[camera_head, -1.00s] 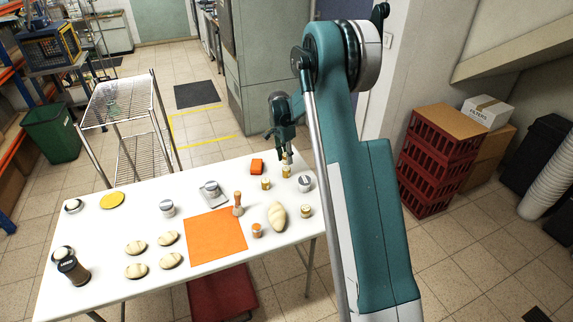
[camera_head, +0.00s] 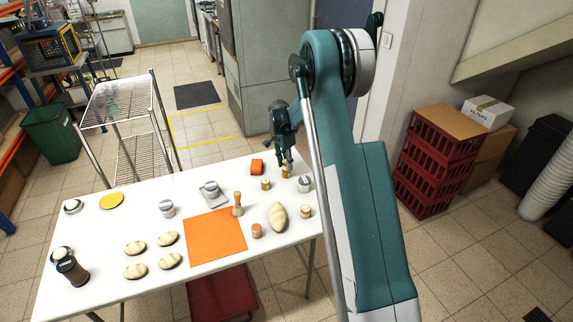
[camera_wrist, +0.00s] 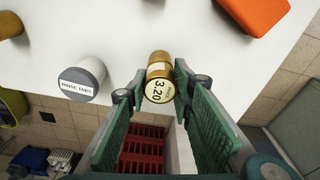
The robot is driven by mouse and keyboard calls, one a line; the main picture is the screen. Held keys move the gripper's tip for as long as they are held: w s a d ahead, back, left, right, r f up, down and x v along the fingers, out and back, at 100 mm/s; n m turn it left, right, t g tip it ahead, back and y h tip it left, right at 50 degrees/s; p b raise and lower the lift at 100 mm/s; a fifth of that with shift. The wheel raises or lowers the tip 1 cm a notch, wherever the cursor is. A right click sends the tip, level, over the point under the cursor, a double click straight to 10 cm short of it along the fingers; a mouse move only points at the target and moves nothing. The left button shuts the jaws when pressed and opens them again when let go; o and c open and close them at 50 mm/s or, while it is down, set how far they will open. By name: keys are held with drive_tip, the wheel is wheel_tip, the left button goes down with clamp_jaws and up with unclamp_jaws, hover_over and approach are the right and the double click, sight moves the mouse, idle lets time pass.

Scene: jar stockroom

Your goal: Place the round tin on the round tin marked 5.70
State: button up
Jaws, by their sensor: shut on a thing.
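My gripper (camera_head: 286,164) is over the far right part of the white table. In the wrist view its green fingers (camera_wrist: 160,90) close on a small round gold tin whose end label reads 3.20 (camera_wrist: 158,91). Gold and white bands show behind that label; I cannot tell whether they belong to one tin or to a second one beneath it. In the head view gold tin surface (camera_head: 286,173) shows just below the fingertips. Other small gold tins stand at the left (camera_head: 266,184) and nearer the front (camera_head: 306,212). Their markings are too small to read, and no 5.70 is legible.
A bread loaf (camera_head: 278,217) and an orange mat (camera_head: 216,236) lie nearer the front. The table's edge is close on the right.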

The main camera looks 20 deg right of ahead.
sight(284, 162)
drive_tip(key=o, duration=0.9)
drive_tip(key=shift+f, duration=0.1)
drive_tip(key=shift+r, duration=0.2)
drive_tip(key=r, duration=0.4)
drive_tip(key=a+r+p, duration=0.1)
drive_tip(key=r, duration=0.7)
drive_tip(key=shift+s+a+p, duration=0.15)
drive_tip(key=shift+a+p, duration=0.1)
drive_tip(key=shift+p, duration=0.15)
